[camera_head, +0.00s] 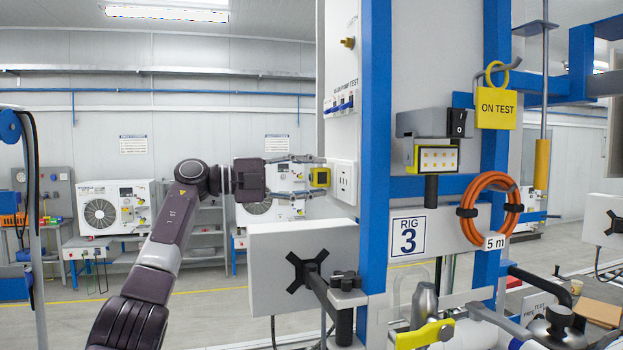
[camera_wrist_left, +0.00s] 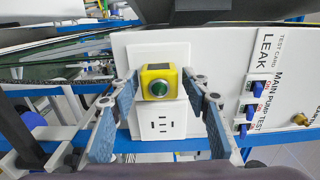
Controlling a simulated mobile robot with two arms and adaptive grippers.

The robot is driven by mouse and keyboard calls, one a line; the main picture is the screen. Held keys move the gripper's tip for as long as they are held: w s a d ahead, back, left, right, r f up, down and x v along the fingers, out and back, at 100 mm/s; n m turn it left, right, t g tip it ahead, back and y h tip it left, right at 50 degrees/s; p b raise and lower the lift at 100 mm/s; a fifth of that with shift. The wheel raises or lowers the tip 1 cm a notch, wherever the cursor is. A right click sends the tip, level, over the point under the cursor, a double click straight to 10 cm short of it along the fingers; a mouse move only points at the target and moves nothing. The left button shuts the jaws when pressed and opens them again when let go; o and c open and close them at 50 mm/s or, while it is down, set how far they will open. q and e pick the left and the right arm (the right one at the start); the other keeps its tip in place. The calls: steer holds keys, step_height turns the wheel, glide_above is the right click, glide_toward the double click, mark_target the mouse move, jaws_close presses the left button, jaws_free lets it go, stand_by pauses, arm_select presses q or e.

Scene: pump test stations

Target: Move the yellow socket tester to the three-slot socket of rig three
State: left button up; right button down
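The yellow socket tester (camera_head: 320,177) is at the left part of the white socket plate (camera_head: 343,184) on the side of rig three. In the left wrist view the tester (camera_wrist_left: 159,82) shows a round green button, with a slotted outlet of the plate (camera_wrist_left: 165,122) bare beside it. The tester hides the plate behind it, so I cannot see its slots or how deep it sits. My left gripper (camera_head: 318,176) is open, one finger above and one below the tester, with small gaps. Its fingers also flank it in the left wrist view (camera_wrist_left: 159,80). My right gripper is out of view.
Blue switches (camera_head: 340,103) sit above the plate. A flat panel on an arm (camera_head: 290,266) stands close below my left gripper. A blue post (camera_head: 375,140) borders the rig, with the RIG 3 sign (camera_head: 408,236) and an orange cable coil (camera_head: 490,210) to its right.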

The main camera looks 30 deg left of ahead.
arm_select(q)
steer(key=shift+o, duration=0.5)
steer(key=shift+f, duration=0.1)
steer(key=v, duration=1.2)
steer(key=shift+w, duration=0.1)
